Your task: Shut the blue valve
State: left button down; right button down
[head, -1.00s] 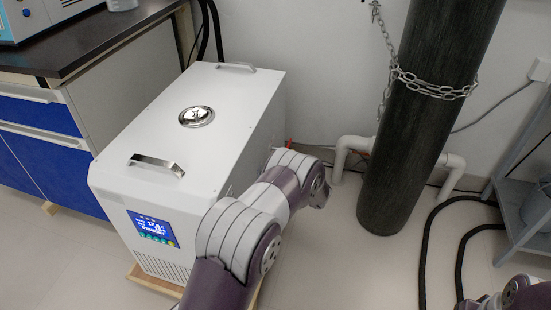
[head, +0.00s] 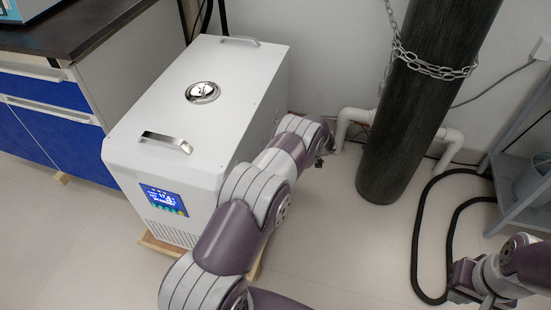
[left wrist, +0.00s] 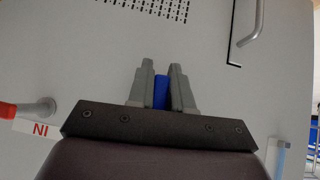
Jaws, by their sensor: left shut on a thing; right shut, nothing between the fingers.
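The blue valve (left wrist: 161,92) shows in the left wrist view as a narrow blue strip between the fingers of my left gripper (left wrist: 161,85). The left gripper is shut on it, in front of a light panel. The rest of the valve is hidden behind the fingers. In the head view my left arm reaches along the right side of the white machine (head: 180,105), and the valve cannot be made out there. My right gripper (head: 468,292) is shut and empty at the lower right, over the floor.
In the left wrist view a red handle (left wrist: 7,110) sits on a metal pipe stub (left wrist: 40,108) at left, above a red-lettered label. A bent metal pipe (left wrist: 252,25) is at upper right. A dark chained cylinder (head: 425,110), black hoses (head: 418,240) and a grey rack stand right.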

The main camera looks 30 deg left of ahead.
pick_arm(q)
jog(key=shift+s+g, duration=0.25)
jog(key=shift+g, duration=0.15)
dwell(0.3)
jog(key=c, duration=1.1)
grip_release()
jog(key=p+v, duration=0.4)
jog(key=v, duration=0.8)
jog(key=shift+d+r, duration=0.25)
